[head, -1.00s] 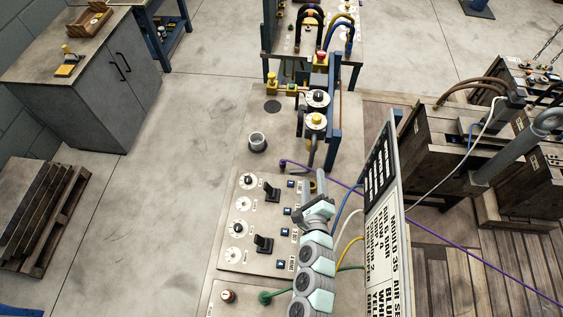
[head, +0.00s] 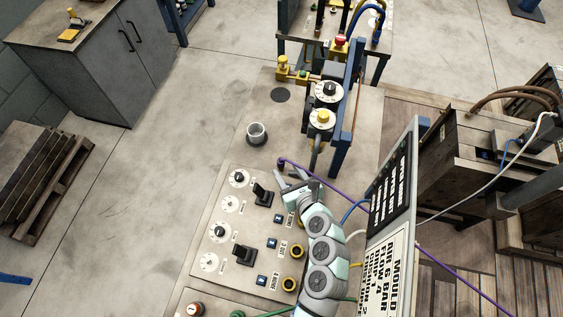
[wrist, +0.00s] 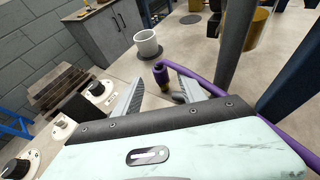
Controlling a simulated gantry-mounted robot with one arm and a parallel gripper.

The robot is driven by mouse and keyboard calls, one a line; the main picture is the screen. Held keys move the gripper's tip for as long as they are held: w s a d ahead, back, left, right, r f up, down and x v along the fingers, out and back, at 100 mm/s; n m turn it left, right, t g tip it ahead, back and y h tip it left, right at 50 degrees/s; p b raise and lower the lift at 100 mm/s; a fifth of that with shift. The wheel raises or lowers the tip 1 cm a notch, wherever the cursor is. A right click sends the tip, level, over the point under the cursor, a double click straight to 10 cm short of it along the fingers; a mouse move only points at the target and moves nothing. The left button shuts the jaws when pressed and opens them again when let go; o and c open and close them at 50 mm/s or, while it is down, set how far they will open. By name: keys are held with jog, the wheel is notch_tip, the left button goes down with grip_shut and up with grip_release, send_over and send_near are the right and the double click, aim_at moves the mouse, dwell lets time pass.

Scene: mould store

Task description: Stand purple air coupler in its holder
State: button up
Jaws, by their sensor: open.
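The purple air coupler (head: 281,161) is the end of a purple hose on the bench, and it also shows in the wrist view (wrist: 160,72), roughly upright. My gripper (head: 286,180) is open and empty, just in front of the coupler. In the wrist view my two fingers (wrist: 152,78) point towards the coupler, which shows between their tips; whether they touch it I cannot tell. A grey round cup (head: 257,133), likely the holder, stands open-topped on the bench beyond the coupler, and shows in the wrist view (wrist: 147,44).
A control panel (head: 240,235) with switches and dials lies left of my arm. A blue post (head: 346,110) and gauges (head: 325,105) stand behind and right. A sign board (head: 392,210) stands close on the right. The bench around the cup is clear.

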aim_at(283, 165)
jog(key=x, duration=0.5)
jog(key=shift+w+a+f, duration=0.1)
jog(key=shift+w+f, duration=0.1)
jog(key=shift+w, duration=0.15)
grip_shut()
dwell(0.3)
